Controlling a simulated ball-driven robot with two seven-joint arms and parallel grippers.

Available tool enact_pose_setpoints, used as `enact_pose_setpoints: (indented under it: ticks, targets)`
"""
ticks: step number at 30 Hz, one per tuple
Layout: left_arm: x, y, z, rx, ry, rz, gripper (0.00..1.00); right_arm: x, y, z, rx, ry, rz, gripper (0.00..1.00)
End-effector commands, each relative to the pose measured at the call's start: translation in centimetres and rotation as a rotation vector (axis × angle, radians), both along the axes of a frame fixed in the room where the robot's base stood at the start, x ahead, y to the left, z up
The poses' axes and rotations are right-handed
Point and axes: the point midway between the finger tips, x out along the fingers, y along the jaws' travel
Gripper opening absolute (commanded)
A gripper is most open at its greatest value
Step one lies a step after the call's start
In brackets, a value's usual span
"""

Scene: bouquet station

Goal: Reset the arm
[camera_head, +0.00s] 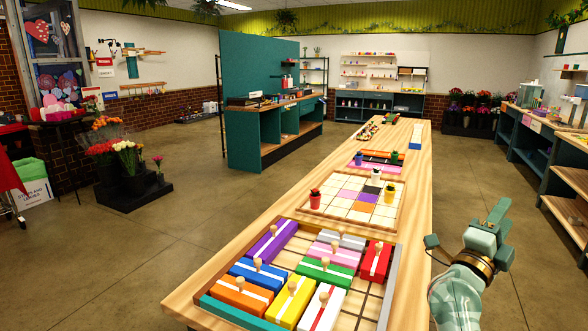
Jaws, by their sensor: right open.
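My right gripper (495,220), teal with a gold ring at its wrist, is at the lower right, raised beside the right edge of the long wooden table (414,190). It points up and away, is open, and holds nothing that I can see. It is apart from the table and the things on it. My left gripper is not in view.
A wooden tray (391,287) of knobbed coloured blocks is on the near table. Behind it lies a tiled board (340,209) with small red, white and yellow pots. A teal counter (244,150) stands left; shelving (530,150) lines the right. Floor between is clear.

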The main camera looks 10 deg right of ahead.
Motion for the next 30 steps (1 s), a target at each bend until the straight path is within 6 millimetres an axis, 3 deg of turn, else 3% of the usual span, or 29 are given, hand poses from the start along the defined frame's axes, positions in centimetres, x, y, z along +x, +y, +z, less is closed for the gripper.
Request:
enact_pose_setpoints:
  ticks: [2,5,6,8,9,11,12,15,18,22,28,30]
  targets:
    - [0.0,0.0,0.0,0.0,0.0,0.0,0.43,-0.1,5.4,0.1,-0.324,0.147,0.12,0.43]
    - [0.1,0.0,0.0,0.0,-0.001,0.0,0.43,-0.2,13.1,-2.8,-0.699,0.386,0.291,0.43]
    - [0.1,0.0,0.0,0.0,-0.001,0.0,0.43,-0.6,15.8,-5.0,-0.835,0.498,0.359,0.43]
    - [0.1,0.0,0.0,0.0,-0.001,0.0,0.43,-1.7,19.3,-9.1,-1.019,0.684,0.459,0.43]
    - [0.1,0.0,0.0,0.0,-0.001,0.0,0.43,-2.9,21.0,-12.1,-1.127,0.815,0.52,0.43]
    - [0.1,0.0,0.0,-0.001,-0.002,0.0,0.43,-5.1,22.6,-16.5,-1.262,1.016,0.596,0.43]
    - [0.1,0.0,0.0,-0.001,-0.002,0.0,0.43,-6.7,22.9,-19.1,-1.332,1.143,0.636,0.43]
    - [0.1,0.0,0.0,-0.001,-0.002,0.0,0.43,-10.8,22.5,-23.9,-1.453,1.425,0.695,0.43]
    - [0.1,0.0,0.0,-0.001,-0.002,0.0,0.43,-14.7,21.2,-27.0,-1.523,1.667,0.722,0.43]
    - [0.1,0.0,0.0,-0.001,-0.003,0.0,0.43,-19.4,19.0,-29.2,-1.571,1.942,0.72,0.43]
    - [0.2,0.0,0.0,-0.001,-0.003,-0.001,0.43,-26.0,15.2,-29.8,-1.586,2.314,0.666,0.43]
    - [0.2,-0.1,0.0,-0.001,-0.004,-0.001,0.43,-25.8,15.6,-32.3,-1.582,2.323,0.71,0.43]
